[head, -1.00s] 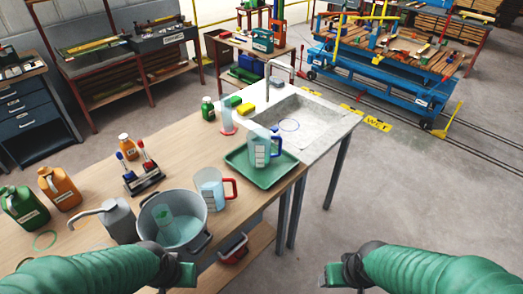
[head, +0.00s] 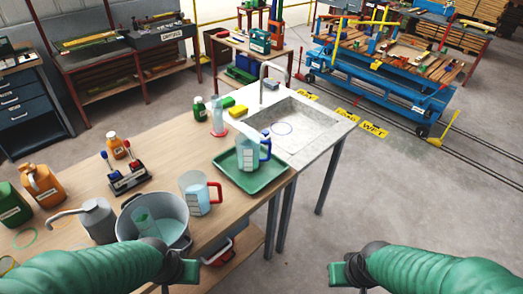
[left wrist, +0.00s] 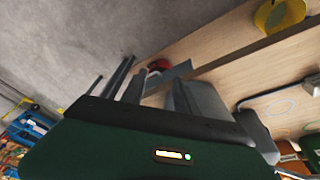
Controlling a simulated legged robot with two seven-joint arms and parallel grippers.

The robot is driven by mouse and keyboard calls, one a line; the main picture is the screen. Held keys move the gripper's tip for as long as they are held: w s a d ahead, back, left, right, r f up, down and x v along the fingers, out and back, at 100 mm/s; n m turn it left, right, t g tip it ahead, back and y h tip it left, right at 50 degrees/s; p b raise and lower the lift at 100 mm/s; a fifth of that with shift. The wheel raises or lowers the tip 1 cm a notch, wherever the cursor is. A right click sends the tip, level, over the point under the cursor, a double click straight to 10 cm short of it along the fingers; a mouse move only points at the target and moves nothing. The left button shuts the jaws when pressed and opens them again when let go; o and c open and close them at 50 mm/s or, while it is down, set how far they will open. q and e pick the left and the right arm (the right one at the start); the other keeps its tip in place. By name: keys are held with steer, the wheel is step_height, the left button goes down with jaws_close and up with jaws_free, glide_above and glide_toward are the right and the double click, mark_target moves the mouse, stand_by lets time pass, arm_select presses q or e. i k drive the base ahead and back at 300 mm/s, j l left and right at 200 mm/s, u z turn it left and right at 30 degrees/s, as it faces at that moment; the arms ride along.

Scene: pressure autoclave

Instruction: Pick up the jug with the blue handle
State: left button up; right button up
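The jug with the blue handle (head: 251,155) is clear-walled and stands upright in a green tray (head: 262,188) at the table's far right part, by the sink. Its handle is on the right side in the head view. A similar jug with a red handle (head: 194,196) stands nearer, left of the tray. My left gripper (head: 184,270) is low at the picture's bottom, in front of the table edge and well short of the blue-handled jug. My right gripper (head: 337,274) is over the floor to the right. Neither finger gap is clear.
A metal bucket (head: 178,214) with a pump can (head: 98,220) beside it stands at the near edge. A graduated cylinder (head: 218,124), green bottle (head: 199,109) and yellow sponge (head: 237,111) are behind the tray. The sink (head: 310,117) lies right. Floor at right is open.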

mark_target(247, 143)
steer(key=i+l+u, duration=0.1)
steer(key=l+u, duration=0.3)
steer(key=l, duration=0.15)
steer(key=l+u, duration=0.35)
steer(key=l, duration=0.15)
steer(key=l+u, duration=0.4)
steer(key=l, duration=0.2)
steer(key=i+l+u, duration=0.1)
steer(key=u, duration=0.7)
steer(key=i+l, duration=0.2)
steer(key=l, duration=0.15)
steer(key=i+l, duration=0.25)
steer(key=l+u, duration=0.05)
steer(key=l, duration=0.05)
